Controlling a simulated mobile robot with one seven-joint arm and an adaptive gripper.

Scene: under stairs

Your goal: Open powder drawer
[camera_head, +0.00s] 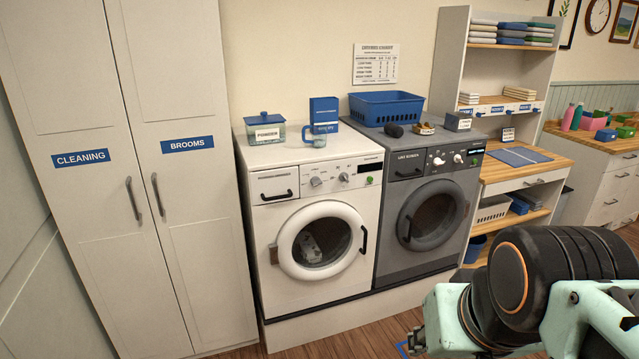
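The white washing machine (322,225) stands in the middle, with a round door at its front. Its powder drawer (275,186) is at the upper left of the front panel and has a dark bar handle. The drawer front looks flush with the panel, so it appears shut. My arm shows at the lower right, in front of and well to the right of the washer. Pale green parts at its left end (440,320) may belong to my gripper, but no fingertips show clearly. Nothing of mine touches the drawer.
A grey dryer (425,200) stands right of the washer. Tall white cabinets (185,230) close off the left. A shelf unit (520,172) stands right. Some wooden floor shows in front.

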